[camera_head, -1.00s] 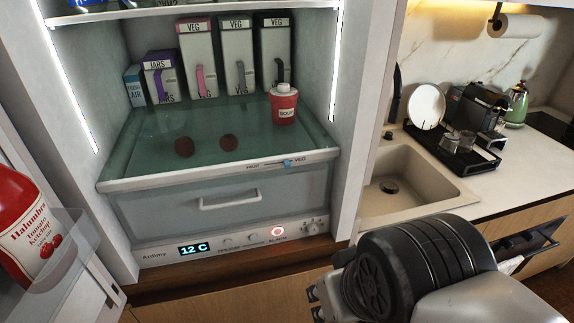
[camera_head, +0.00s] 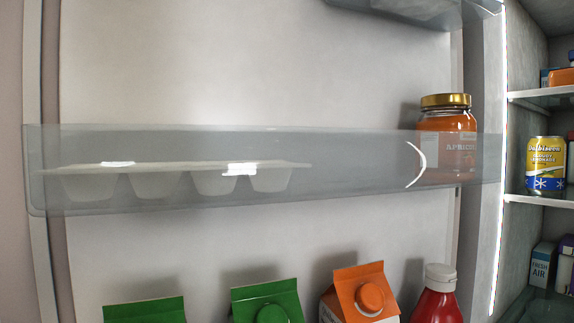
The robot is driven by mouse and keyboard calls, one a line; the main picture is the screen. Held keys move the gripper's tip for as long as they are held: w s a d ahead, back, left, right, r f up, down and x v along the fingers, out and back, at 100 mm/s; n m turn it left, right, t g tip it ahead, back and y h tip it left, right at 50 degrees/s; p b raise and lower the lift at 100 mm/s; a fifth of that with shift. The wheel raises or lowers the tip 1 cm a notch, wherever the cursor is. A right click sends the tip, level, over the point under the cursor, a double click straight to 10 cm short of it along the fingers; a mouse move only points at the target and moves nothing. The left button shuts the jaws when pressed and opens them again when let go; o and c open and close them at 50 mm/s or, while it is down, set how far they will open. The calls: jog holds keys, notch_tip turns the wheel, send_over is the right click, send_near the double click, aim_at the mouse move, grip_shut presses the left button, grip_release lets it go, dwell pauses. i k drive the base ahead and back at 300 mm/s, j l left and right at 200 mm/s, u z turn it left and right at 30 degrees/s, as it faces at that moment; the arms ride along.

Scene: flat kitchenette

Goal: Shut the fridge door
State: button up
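The fridge door (camera_head: 250,75) stands open, and its inner side fills most of the head view. Its clear door shelf (camera_head: 350,165) holds a white egg tray (camera_head: 190,185) and an apricot jar (camera_head: 445,145) with a gold lid. Below are two green-topped cartons (camera_head: 265,305), an orange carton (camera_head: 360,295) and a red ketchup bottle (camera_head: 437,298). The lit fridge interior (camera_head: 530,50) shows at the right edge. My gripper is not in view.
Inside the fridge a yellow can (camera_head: 545,165) stands on a shelf (camera_head: 540,200), with a Fresh Air box (camera_head: 542,262) lower down. The door's outer edge (camera_head: 35,80) is at the left. The floor is out of sight.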

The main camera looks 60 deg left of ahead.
aim_at(199, 151)
jog(key=k+j+z, duration=0.3)
jog(key=k+j, duration=0.95)
jog(key=j, duration=0.15)
jog(key=k+j, duration=0.1)
jog(key=j, duration=0.45)
jog(key=j+z, duration=0.1)
jog(key=j, duration=0.4)
jog(key=k+j+z, duration=0.1)
jog(key=j, duration=0.4)
jog(key=k+l, duration=0.35)
jog(key=i, duration=0.25)
